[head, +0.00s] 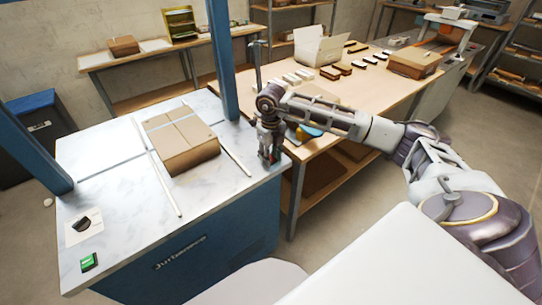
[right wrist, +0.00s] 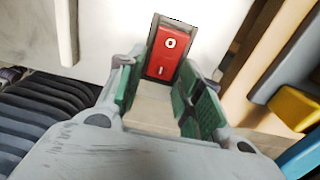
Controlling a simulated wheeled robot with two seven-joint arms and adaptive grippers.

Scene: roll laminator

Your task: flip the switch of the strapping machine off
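The strapping machine (head: 215,255) is a blue cabinet with a white marbled top at the left of the head view. A red rocker switch (right wrist: 163,68) in a dark frame, marked O at the upper end and I at the lower, shows in the right wrist view. I cannot tell which end is pressed in. My right gripper (head: 268,152) hangs at the right edge of the machine top. In the right wrist view its green-padded fingers (right wrist: 163,85) are apart, with the switch showing between and beyond them; contact is unclear. My left gripper is out of view.
A cardboard box (head: 185,143) lies on the machine top between thin rails. A green square part (head: 89,262) and a black knob (head: 82,224) are at its front left corner. A blue post (head: 222,60) stands behind my gripper. A wooden table (head: 345,95) adjoins on the right.

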